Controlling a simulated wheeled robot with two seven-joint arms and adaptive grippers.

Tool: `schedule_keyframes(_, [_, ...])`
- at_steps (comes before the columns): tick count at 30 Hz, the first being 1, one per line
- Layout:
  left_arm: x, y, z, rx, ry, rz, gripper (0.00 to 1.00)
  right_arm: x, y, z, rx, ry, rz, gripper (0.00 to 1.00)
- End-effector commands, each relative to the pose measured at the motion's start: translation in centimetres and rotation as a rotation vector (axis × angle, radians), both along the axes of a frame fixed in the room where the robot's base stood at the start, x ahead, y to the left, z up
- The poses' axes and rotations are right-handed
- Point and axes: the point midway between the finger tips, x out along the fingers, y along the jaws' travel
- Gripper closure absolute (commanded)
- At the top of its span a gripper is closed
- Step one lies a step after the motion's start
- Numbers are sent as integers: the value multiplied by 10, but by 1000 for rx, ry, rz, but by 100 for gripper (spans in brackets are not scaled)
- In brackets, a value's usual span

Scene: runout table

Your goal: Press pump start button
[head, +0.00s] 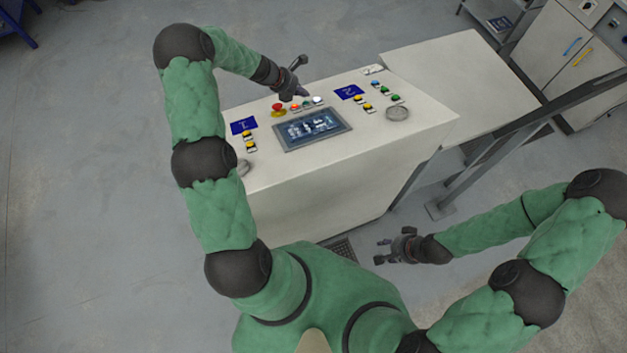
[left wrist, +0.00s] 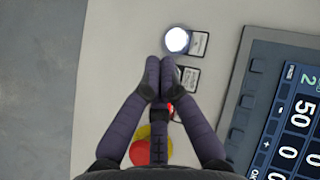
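The control console (head: 350,187) carries a short row of buttons above its screen (head: 312,128). The row has a red button (head: 295,107), a greenish one (head: 307,104) and a white one (head: 318,100). In the left wrist view the white button (left wrist: 177,39) is lit, just beyond my fingertips. A label plate (left wrist: 187,77) shows beside the fingertips, which hide the button there. I cannot read which button is pump start. My left gripper (head: 304,94) is over this row, fingers together and empty; it also shows in the left wrist view (left wrist: 159,62). My right gripper (head: 380,252) is open and empty, away from the console.
A red emergency stop (head: 278,107) on a yellow base sits left of the row; in the left wrist view (left wrist: 150,150) it lies partly behind my fingers. Yellow and green buttons (head: 383,90) are at the right. A table (head: 450,65) adjoins the console.

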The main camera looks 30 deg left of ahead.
Motion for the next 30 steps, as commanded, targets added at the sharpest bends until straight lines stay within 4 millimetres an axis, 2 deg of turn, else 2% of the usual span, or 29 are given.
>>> schedule_keyframes(30, [-3, -3, -8, 0, 0, 0, 100, 0, 0, -4, 0, 0, 0, 60])
